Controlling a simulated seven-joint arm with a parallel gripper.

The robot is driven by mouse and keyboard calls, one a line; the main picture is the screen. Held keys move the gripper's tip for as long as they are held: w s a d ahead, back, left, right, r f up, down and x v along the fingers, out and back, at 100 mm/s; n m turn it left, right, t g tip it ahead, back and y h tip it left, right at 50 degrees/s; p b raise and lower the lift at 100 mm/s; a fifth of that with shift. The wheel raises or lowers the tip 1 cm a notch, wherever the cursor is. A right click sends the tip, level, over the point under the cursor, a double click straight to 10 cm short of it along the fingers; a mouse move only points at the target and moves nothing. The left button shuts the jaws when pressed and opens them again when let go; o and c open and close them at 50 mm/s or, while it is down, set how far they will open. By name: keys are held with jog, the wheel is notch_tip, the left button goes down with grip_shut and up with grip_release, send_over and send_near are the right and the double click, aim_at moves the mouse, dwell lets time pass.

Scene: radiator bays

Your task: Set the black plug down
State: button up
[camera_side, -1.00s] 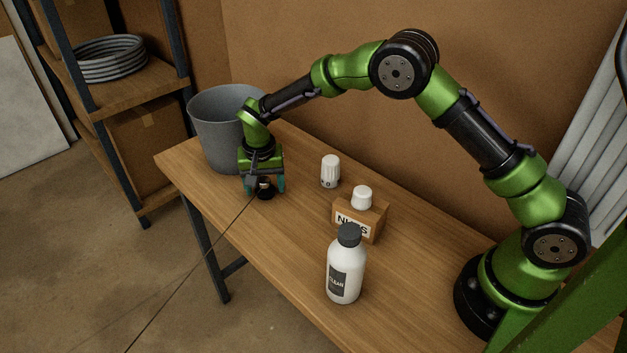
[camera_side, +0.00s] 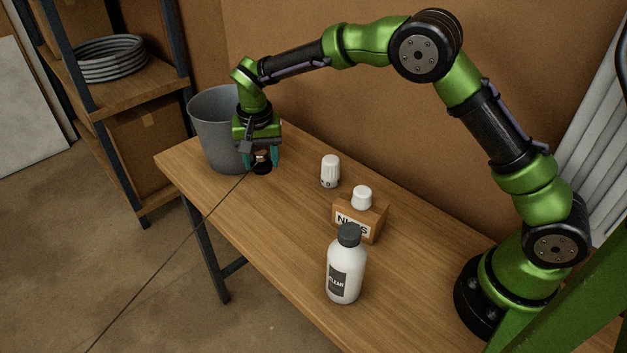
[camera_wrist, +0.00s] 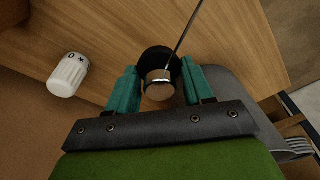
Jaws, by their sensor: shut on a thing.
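The black plug (camera_side: 262,168) is between the teal fingers of my gripper (camera_side: 262,159), at the far left part of the wooden table. In the wrist view the plug (camera_wrist: 157,57) shows as a black round body with a paler end face and a shiny band, and the fingers of my gripper (camera_wrist: 158,90) are shut on its sides. A thin dark line runs from the plug towards the lower left in the side view. I cannot tell for certain whether the plug's underside touches the table.
A grey bucket (camera_side: 212,130) stands close behind and left of my gripper. A white numbered knob (camera_side: 330,171), a wooden NUTS box (camera_side: 372,219) with a white cap (camera_side: 361,197) on it, and a white bottle (camera_side: 345,273) stand to the right. The table's front-left area (camera_side: 215,195) is clear.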

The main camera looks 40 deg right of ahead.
notch_tip(320, 180, up, 4)
jog(key=s+a, duration=0.2)
jog(key=a, duration=0.1)
jog(key=m, duration=0.2)
send_over(292, 244)
jog(key=f, duration=0.7)
jog(key=shift+s+a, duration=0.15)
jog(key=shift+s, duration=0.15)
jog(key=shift+f, duration=2.25)
jog(key=shift+f, duration=0.1)
jog(key=o, duration=1)
jog(key=shift+o, duration=0.2)
